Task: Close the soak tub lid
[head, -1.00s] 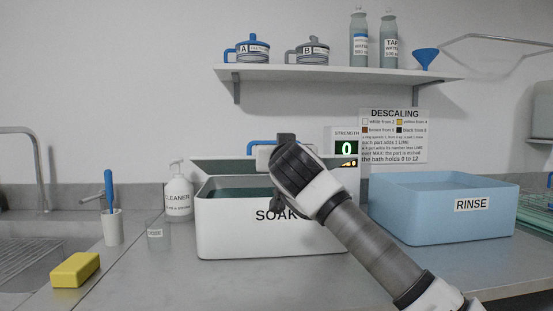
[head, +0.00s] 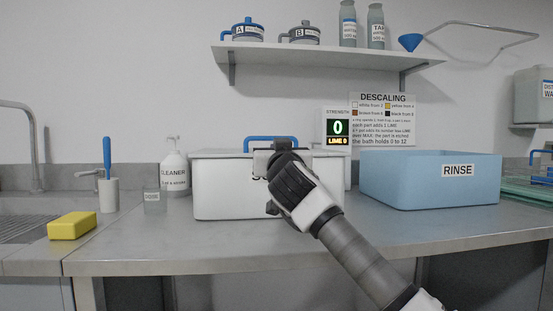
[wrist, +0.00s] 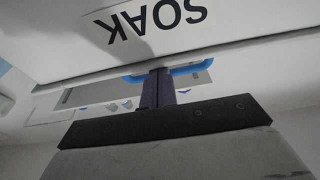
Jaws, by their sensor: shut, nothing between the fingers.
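The white soak tub (head: 225,190) stands on the counter in the head view, with its front label partly hidden by my gripper. Its lid (head: 215,153) lies across the top, and no inside of the tub shows. Whether the lid is fully seated I cannot tell. The lid's blue handle (head: 262,138) rises behind my gripper (head: 272,162). In the wrist view, my shut, empty fingers (wrist: 158,85) are in front of the blue handle (wrist: 190,69), near the tub's SOAK wall (wrist: 225,40). Contact with the lid is not clear.
A blue RINSE tub (head: 425,185) stands to the right. A cleaner bottle (head: 174,172), a small glass (head: 154,200), a brush holder (head: 108,193) and a yellow sponge (head: 72,226) are to the left. A strength display (head: 337,128) reads 0 behind the tub. Front counter is clear.

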